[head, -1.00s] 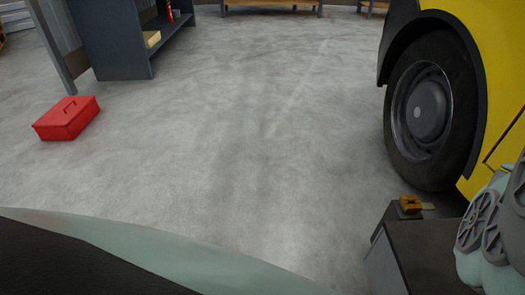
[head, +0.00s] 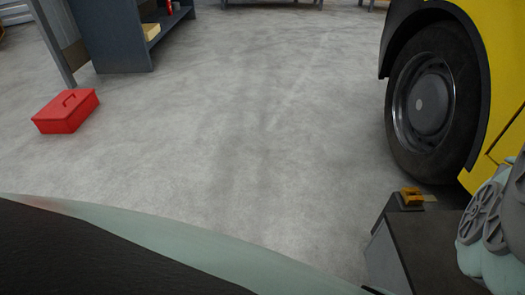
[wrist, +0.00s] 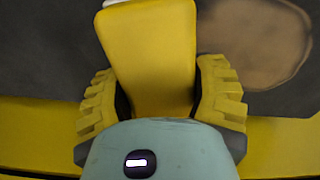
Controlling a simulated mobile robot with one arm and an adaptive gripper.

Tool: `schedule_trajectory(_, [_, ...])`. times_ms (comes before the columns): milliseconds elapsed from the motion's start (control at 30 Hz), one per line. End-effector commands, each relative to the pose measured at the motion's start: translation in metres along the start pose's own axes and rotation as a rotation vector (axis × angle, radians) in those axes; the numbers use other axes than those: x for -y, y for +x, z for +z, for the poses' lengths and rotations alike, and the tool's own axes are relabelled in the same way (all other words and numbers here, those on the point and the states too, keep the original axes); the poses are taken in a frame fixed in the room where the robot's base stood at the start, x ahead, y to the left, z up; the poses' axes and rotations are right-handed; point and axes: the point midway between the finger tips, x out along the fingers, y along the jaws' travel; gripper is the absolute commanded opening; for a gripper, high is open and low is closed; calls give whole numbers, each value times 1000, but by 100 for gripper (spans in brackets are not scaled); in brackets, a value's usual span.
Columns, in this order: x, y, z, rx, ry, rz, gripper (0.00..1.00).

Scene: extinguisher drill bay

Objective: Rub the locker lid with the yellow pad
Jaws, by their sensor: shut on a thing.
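In the wrist view my gripper (wrist: 157,88) is shut on the yellow pad (wrist: 150,50), with a ribbed yellow finger on each side of it. Behind the pad is a dark grey surface with a roundish brown patch (wrist: 255,40) at the upper right. I cannot tell whether the pad touches this surface. In the head view a dark grey box-like locker with a flat lid (head: 432,245) stands at the lower right, beside my arm. A small orange-yellow piece (head: 411,196) sits at its far end. The gripper is not visible in the head view.
A yellow vehicle (head: 500,90) with a large black wheel (head: 428,105) stands at the right, close behind the locker. A red toolbox (head: 66,111) lies on the floor at the left, near a dark blue-grey shelf (head: 120,40). The middle floor is clear.

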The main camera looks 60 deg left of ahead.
Motion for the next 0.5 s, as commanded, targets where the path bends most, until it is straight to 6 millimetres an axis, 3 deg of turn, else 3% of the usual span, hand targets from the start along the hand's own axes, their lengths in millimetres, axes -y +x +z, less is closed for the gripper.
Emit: schedule_trajectory(500, [0, 7, 0, 0, 2, 0, 21])
